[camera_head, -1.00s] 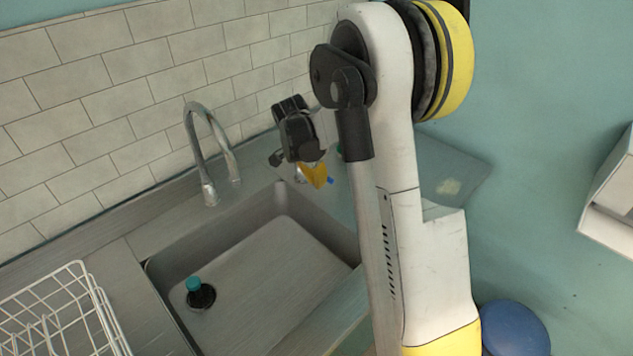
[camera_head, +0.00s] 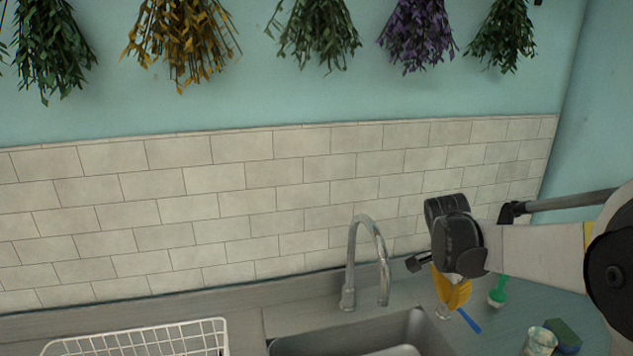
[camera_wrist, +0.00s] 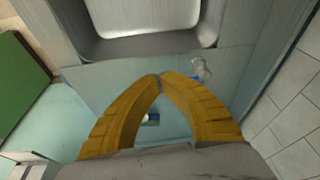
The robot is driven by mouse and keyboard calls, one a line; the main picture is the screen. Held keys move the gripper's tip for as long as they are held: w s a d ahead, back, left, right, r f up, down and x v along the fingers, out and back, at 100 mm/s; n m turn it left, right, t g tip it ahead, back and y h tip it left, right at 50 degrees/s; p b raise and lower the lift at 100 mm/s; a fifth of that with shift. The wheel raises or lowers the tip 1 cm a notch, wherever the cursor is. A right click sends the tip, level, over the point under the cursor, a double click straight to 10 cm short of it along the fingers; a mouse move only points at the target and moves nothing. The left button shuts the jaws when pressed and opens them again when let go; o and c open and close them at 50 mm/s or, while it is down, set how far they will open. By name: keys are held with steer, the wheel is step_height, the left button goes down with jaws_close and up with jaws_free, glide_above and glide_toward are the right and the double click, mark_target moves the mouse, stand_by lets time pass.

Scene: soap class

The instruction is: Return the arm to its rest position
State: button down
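My gripper (camera_head: 453,298) is at the right of the head view, with its yellow fingers pointing down over the counter right of the sink. In the wrist view its two yellow fingers (camera_wrist: 160,77) meet at the tips, and I see nothing held between them. My arm reaches in from the right edge of the head view, its white link roughly level. A small blue and green thing shows through the gap between the fingers in the wrist view, apparently beyond them.
The sink (camera_head: 290,346) and its curved faucet (camera_head: 352,255) are left of my gripper. A white wire rack (camera_head: 215,325) stands farther left. Near my gripper are a green brush (camera_head: 497,296), a blue item (camera_head: 468,321), a cup (camera_head: 540,341) and a sponge (camera_head: 565,334). A clear glass (camera_wrist: 201,69) shows in the wrist view.

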steer(key=s+a+n+t+y+b, duration=0.1)
steer(key=s+a+n+t+b, duration=0.1)
steer(key=s+a+n, duration=0.5)
steer(key=s+a+n+t+y+b, duration=0.2)
steer(key=s+a+n, duration=0.5)
steer(key=s, duration=0.6)
steer(key=shift+a+f+n+t+b, duration=0.25)
steer(key=shift+a+n+t+b, duration=0.25)
steer(key=shift+t, duration=0.4)
